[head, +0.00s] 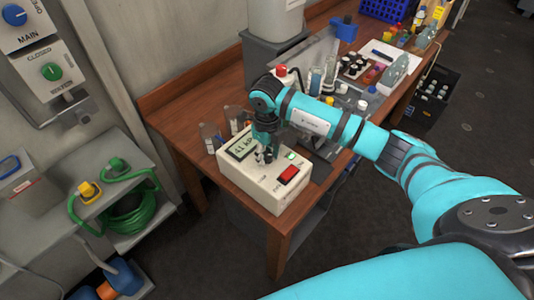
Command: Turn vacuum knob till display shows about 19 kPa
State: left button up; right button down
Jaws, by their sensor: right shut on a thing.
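The vacuum unit (247,186) is a cream box at the near left corner of the wooden bench. Its display (242,148) seems to read 41 k, with the end of the line covered by my gripper. A red switch (288,175) and a lit green button (291,156) are on its top. My right gripper (265,157) points down onto the box top, between the display and the red switch, and is shut on the vacuum knob. The knob itself is mostly hidden by the fingers. My left gripper is out of view.
Small bottles (211,137) stand just behind the unit. More bottles and jars (330,75) crowd the bench (190,90) beyond my arm. A grey shelf (100,165) with a green hose (127,208) is at the left. The floor before the bench is clear.

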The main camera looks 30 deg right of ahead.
jog(key=m+b, duration=0.2)
jog(key=m, duration=0.3)
jog(key=shift+m, duration=0.4)
jog(key=m+b, duration=0.1)
jog(key=m, duration=0.2)
jog(key=shift+w, duration=0.1)
jog(key=shift+r+m+b, duration=0.1)
jog(key=shift+m+b, duration=0.35)
jog(key=shift+m, duration=1.25)
jog(key=c, duration=0.9)
grip_release()
jog(key=shift+c, duration=0.2)
